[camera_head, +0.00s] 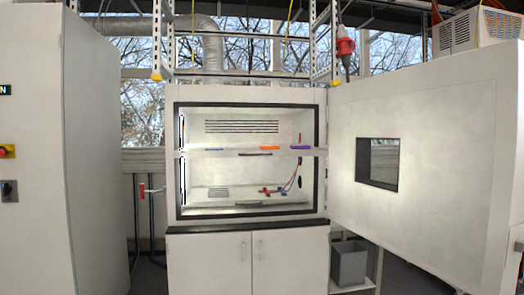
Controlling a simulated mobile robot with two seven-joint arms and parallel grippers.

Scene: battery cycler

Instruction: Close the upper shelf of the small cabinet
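The small cabinet (250,96) stands ahead of me, its white front open and framed by a black seal. Its door (430,160), with a small dark-framed window, is swung wide open to the right. The upper shelf (225,152) crosses the opening at mid-height. Its ends overlap the seal on both sides, so it appears pulled out towards me. An orange item (270,148) and a purple item (300,147) lie on it. The lower shelf (225,204) sits inside the opening, with red and blue leads (285,190) above it. Neither gripper is in view.
A tall white cabinet (95,150) fills the left side. Closed base doors (220,262) are below the small cabinet. A grey bin (348,262) stands low at right. A red handle (144,190) is left of the cabinet. The space before the opening looks clear.

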